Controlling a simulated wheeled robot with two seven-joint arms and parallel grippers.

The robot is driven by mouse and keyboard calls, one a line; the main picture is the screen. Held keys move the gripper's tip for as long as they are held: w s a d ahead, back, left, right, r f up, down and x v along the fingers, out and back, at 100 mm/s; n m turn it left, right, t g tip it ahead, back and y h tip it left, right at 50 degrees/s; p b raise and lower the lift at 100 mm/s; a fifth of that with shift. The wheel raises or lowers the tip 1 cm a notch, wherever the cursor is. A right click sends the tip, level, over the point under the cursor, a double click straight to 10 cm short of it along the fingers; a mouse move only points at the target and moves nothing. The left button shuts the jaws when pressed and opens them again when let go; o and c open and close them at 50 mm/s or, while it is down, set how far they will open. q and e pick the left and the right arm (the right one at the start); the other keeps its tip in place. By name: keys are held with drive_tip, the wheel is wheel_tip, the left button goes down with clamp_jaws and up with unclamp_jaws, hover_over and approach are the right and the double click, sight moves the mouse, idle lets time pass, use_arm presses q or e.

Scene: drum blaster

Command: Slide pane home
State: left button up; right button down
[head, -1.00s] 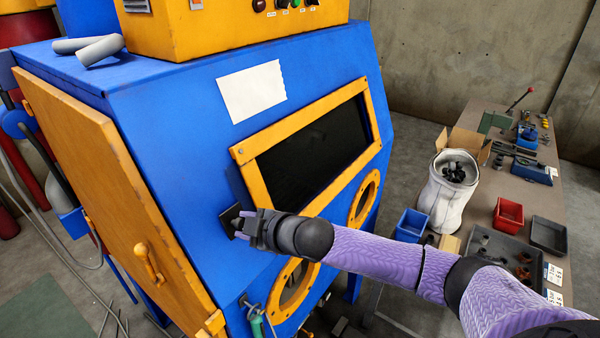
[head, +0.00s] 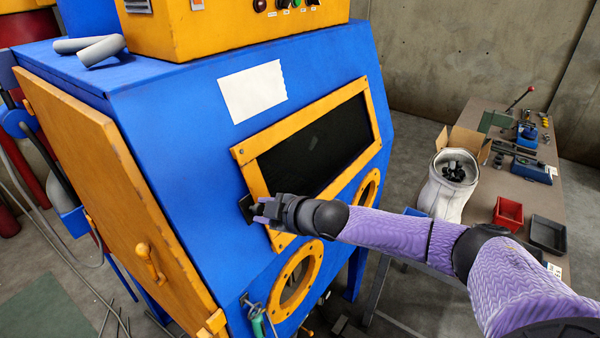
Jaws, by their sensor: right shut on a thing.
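The dark glass pane (head: 318,147) sits in the yellow window frame (head: 246,172) on the sloping front of the blue blasting cabinet (head: 190,150). A small black tab (head: 246,207) shows at the frame's lower left corner. My right gripper (head: 257,211) is shut on this tab, which appears to belong to the pane. The gripper and wrist cover the lower left part of the frame. How far the pane reaches behind the frame is hidden. My left gripper is not in view.
Round yellow arm ports (head: 297,281) lie below the window. A white paper sheet (head: 252,92) is above it. The yellow side door (head: 105,185) is at left.

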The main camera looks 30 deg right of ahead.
drive_tip(key=shift+w+d, duration=0.1)
drive_tip(key=shift+d, duration=0.15)
drive_tip(key=shift+c, duration=1.3)
unclamp_jaws()
drive_tip(key=b+v, duration=0.3)
drive_tip(key=v, duration=0.7)
